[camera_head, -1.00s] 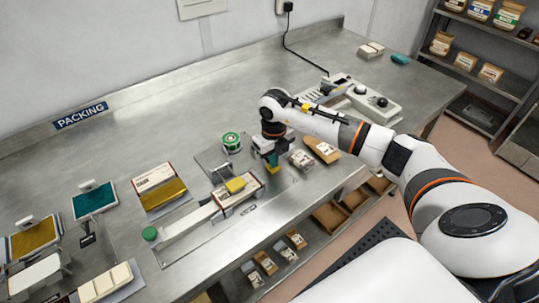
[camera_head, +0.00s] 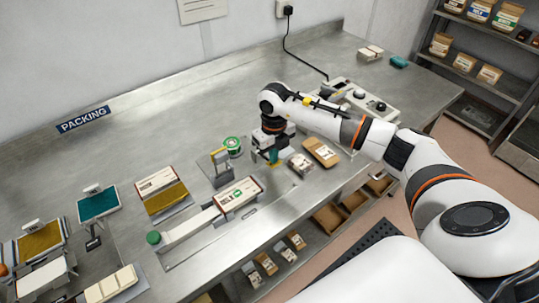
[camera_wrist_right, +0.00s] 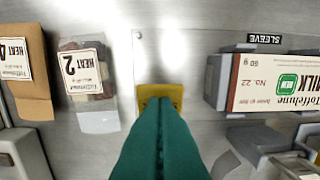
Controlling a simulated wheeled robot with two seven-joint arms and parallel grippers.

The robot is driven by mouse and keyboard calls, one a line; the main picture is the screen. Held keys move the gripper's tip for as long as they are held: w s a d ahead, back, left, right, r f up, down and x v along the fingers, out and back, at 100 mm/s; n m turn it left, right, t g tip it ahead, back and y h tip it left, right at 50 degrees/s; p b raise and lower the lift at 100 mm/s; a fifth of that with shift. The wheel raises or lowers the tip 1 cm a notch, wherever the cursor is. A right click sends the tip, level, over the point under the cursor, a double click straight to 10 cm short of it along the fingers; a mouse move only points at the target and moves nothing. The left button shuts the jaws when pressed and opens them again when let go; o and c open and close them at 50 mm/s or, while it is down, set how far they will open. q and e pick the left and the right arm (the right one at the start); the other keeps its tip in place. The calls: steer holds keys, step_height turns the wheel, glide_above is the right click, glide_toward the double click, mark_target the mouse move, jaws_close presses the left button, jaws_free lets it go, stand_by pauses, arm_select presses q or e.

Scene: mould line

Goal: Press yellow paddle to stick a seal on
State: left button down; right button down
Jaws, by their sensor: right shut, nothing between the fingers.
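A long carton (camera_head: 238,197) lies in the track of the sealing device, with a green seal on its top; the seal also shows on the carton in the right wrist view (camera_wrist_right: 270,85). My left gripper is not in view.
A round green-topped tin (camera_head: 232,145) stands behind the device. Packs labelled HEAT (camera_wrist_right: 86,70) lie to the right of my right gripper in the head view. A control box (camera_head: 365,99) stands behind my right arm.

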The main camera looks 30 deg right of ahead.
steer(key=shift+r+p, duration=1.6)
steer(key=shift+r, duration=1.25)
